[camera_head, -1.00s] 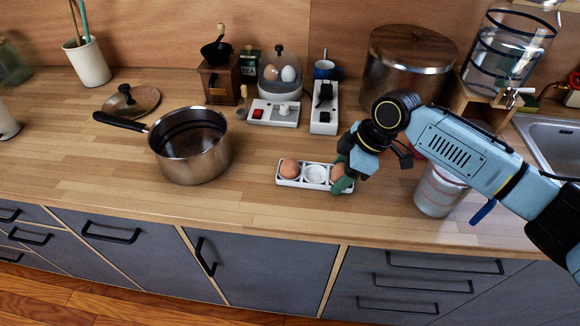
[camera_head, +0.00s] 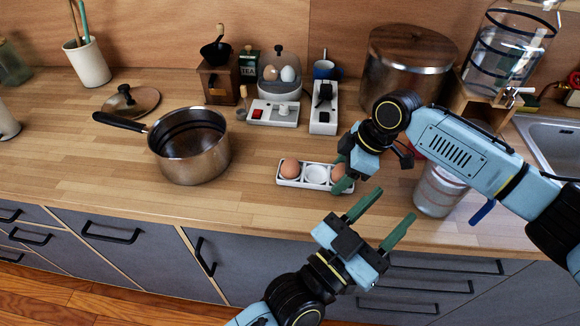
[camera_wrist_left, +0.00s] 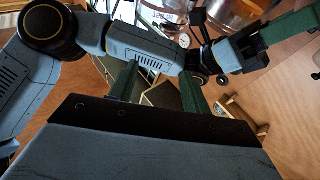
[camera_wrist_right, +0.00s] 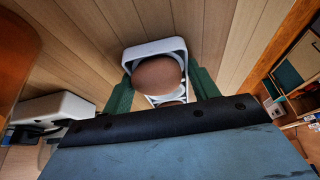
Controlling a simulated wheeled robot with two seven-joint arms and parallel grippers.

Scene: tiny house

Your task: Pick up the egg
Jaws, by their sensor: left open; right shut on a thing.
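A white egg tray (camera_head: 303,185) lies on the wooden counter. One brown egg (camera_head: 290,167) sits in its left cup and the middle cup is empty. Another brown egg (camera_head: 338,171) is at the right cup, partly hidden by my right gripper (camera_head: 343,174), which is shut on it. In the right wrist view this egg (camera_wrist_right: 158,76) is between the green fingers, with the white tray (camera_wrist_right: 152,47) around it; I see no clear lift. My left gripper (camera_head: 396,205) is open and empty, in front of the counter edge, below and right of the tray.
A steel pot (camera_head: 190,150) stands left of the tray. A measuring cup (camera_head: 438,190) stands to the right, beside my right arm. Behind are a power strip (camera_head: 323,118) and an egg cooker (camera_head: 280,85) with eggs inside. Counter between pot and tray is clear.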

